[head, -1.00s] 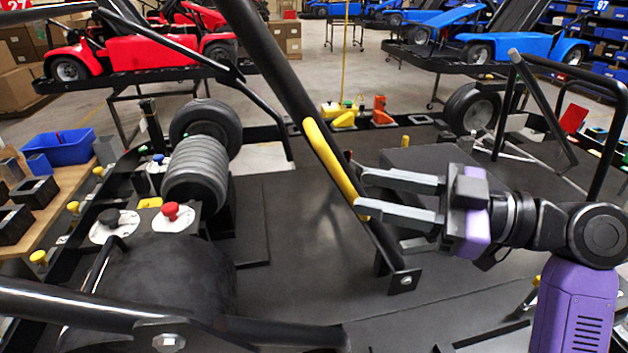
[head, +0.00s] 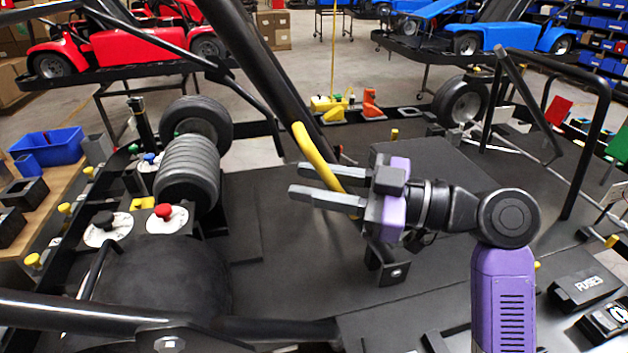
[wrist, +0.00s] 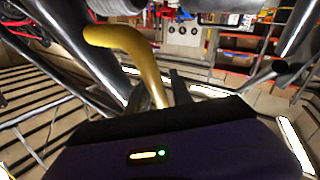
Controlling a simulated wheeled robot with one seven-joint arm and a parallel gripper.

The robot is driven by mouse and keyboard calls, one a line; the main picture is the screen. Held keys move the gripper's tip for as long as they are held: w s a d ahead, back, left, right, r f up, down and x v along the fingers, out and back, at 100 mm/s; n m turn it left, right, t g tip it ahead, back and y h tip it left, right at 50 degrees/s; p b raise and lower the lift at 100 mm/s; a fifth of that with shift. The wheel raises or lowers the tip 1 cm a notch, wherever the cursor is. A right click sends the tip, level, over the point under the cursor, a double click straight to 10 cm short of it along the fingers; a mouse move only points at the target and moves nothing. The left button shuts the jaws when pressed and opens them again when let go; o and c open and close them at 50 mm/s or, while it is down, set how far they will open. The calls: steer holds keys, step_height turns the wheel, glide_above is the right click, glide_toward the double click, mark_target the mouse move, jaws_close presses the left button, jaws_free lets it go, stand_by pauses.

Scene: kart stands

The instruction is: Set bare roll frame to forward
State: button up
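A thick black slanted roll frame bar (head: 255,65) runs from the top of the head view down to a bolted foot. A bent yellow handle (head: 312,150) is fixed along it. The handle also shows in the wrist view (wrist: 130,48), just beyond my gripper's body. My gripper (head: 295,181) is open, its two grey fingers pointing left across the handle's lower half and hiding part of it. I cannot tell whether the handle lies between the fingers or behind them. Another black tube frame (head: 598,125) without yellow stands at the right; I cannot tell which is the bare one.
Black ribbed rollers (head: 188,172) and a red knob (head: 163,210) stand to the left. A black bar (head: 70,312) crosses the lower left front. A box marked FUSES (head: 587,287) is at the lower right. Red and blue karts stand behind. The dark deck around the foot is mostly clear.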

jaws_close()
stand_by(1.2)
